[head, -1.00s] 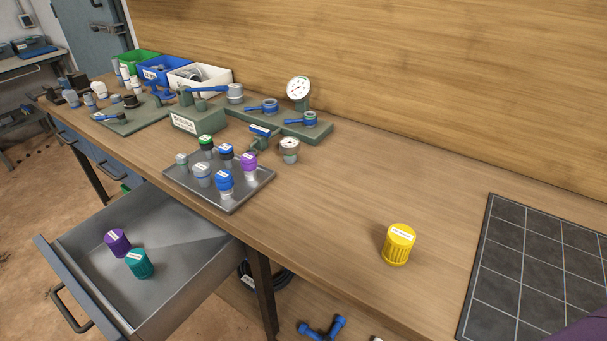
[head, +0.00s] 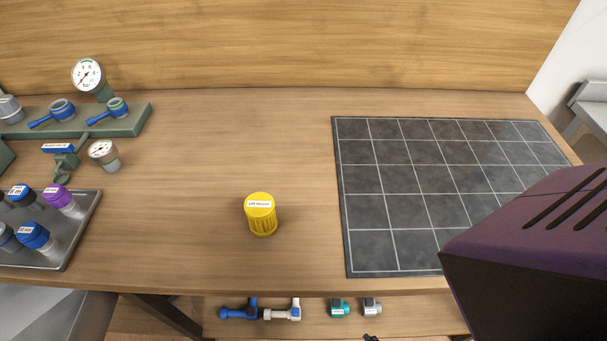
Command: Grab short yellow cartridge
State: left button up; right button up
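The short yellow cartridge (head: 262,215) stands upright on the wooden bench, left of the dark gridded mat. It has a ribbed body and a white label on its top edge, too small to read surely. Nothing touches it. Neither of my grippers shows in the head view. A purple and black part at the lower right is mine and hides the mat's near right corner.
The gridded mat (head: 415,190) is bare where visible. A grey tray (head: 84,232) with capped cartridges is at the left. Blue, white and teal fittings (head: 240,310) lie below the bench's front edge.

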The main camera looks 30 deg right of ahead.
aim_at(259, 207)
jog(key=i+z, duration=0.1)
jog(key=z, duration=0.2)
jog(key=i+z, duration=0.1)
jog(key=z, duration=0.2)
jog(key=k+j+z, duration=0.2)
jog(key=i, duration=0.1)
